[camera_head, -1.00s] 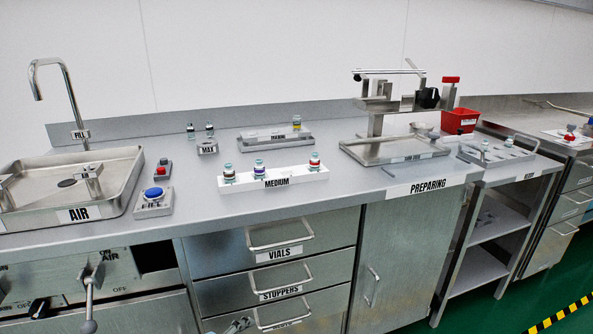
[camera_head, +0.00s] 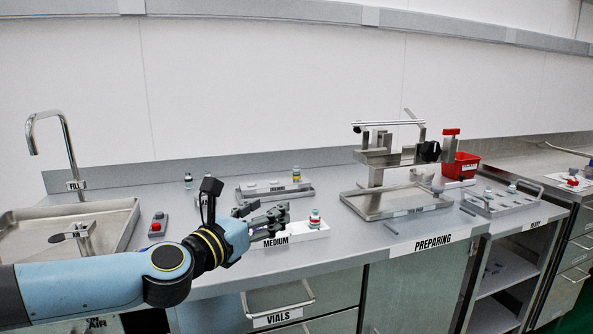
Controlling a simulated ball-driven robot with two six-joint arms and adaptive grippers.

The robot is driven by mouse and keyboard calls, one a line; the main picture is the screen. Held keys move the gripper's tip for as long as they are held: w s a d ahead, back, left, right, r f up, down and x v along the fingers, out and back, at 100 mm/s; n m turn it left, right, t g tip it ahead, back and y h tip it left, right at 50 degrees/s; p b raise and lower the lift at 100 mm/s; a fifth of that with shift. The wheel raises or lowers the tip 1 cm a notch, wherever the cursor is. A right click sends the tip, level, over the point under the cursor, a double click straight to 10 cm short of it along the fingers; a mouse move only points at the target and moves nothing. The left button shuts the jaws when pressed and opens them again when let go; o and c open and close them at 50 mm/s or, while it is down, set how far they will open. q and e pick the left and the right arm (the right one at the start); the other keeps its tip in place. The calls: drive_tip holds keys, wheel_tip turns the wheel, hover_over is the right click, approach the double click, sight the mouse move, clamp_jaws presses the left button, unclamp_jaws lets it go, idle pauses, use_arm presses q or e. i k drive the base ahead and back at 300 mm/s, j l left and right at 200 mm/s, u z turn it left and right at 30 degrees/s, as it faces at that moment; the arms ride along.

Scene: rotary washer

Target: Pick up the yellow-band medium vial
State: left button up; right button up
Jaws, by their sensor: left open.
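The yellow-band vial (camera_head: 296,174) stands upright at the right end of the low metal tray (camera_head: 262,191) at the back of the counter. My left arm comes in from the left, and my left gripper (camera_head: 282,214) is open over the white MEDIUM rack (camera_head: 300,233), in front of and a little left of the yellow-band vial, apart from it. A red-band vial (camera_head: 315,219) stands in the rack just right of my fingers. The rack's left part and its other vials are hidden behind my gripper. My right gripper is not in view.
A metal stand with a tray (camera_head: 385,207) is to the right, with a red bin (camera_head: 461,167) behind it. A sink (camera_head: 50,232) with a tall tap is at the left. Clear counter lies between rack and stand.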

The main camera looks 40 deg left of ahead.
sight(296, 169)
drive_tip(key=i+j, duration=0.3)
drive_tip(key=j, duration=0.2)
drive_tip(key=i+j, duration=0.65)
drive_tip(key=j, duration=0.3)
